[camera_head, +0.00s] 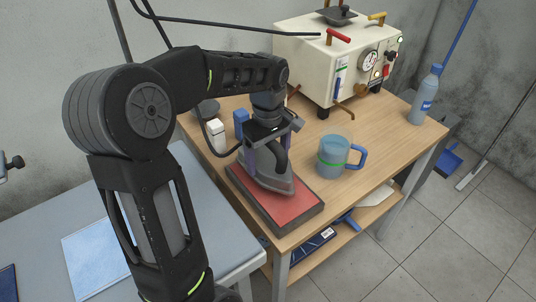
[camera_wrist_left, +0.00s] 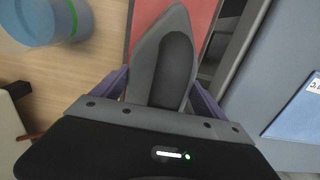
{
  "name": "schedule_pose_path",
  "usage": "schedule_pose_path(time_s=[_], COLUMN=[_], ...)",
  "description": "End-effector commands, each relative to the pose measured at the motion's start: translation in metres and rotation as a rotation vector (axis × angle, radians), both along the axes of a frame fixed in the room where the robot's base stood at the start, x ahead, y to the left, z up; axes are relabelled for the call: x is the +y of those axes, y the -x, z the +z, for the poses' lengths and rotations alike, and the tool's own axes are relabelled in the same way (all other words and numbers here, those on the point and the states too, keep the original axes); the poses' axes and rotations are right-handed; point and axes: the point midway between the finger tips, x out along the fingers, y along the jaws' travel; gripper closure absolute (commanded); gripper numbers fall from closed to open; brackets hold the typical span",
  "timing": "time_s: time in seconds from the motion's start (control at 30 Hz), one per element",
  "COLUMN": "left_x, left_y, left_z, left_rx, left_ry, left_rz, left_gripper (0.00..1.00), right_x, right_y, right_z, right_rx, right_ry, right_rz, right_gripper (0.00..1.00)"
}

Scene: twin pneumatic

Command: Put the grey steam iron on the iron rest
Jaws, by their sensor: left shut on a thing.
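The grey steam iron (camera_head: 270,178) is at the red-topped iron rest (camera_head: 295,208) on the wooden table. Its pointed end faces the front right, over the red pad. My left gripper (camera_head: 268,155) is above the iron and shut on it, with purple fingers on both sides. In the left wrist view the iron (camera_wrist_left: 165,60) lies between the fingers, over the red pad (camera_wrist_left: 146,12). I cannot tell whether its sole touches the pad. My right gripper is not in view.
A blue measuring jug (camera_head: 335,155) stands close to the right of the rest. A cream boiler (camera_head: 330,60) stands at the back, and a water bottle (camera_head: 425,95) at the right. A white container (camera_head: 215,136) is left of the iron. A grey ironing surface (camera_head: 190,220) adjoins the table.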

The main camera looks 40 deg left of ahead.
Motion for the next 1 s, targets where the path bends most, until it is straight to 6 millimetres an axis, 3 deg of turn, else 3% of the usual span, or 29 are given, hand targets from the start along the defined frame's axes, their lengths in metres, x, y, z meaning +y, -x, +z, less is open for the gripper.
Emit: schedule_pose_path(time_s=[0.3,0.73,0.77,0.93,1.0], left_x=[0.0,0.0,0.0,0.0,0.0], left_y=[-0.001,-0.001,0.001,0.001,0.001], left_z=[-0.029,-0.034,-0.035,-0.035,-0.035], left_rx=[-0.004,-0.005,0.001,0.001,0.001], left_ry=[-0.001,-0.001,0.001,0.001,0.001], left_rz=[0.0,0.0,0.0,0.0,0.0], left_gripper=[0.9,0.9,0.15,0.01,0.0], right_x=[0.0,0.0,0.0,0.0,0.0], right_y=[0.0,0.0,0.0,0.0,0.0], right_z=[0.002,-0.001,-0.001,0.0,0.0], right_rx=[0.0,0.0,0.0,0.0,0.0], right_ry=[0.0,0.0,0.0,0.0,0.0], right_rz=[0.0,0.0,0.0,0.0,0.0], right_gripper=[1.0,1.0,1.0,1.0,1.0])
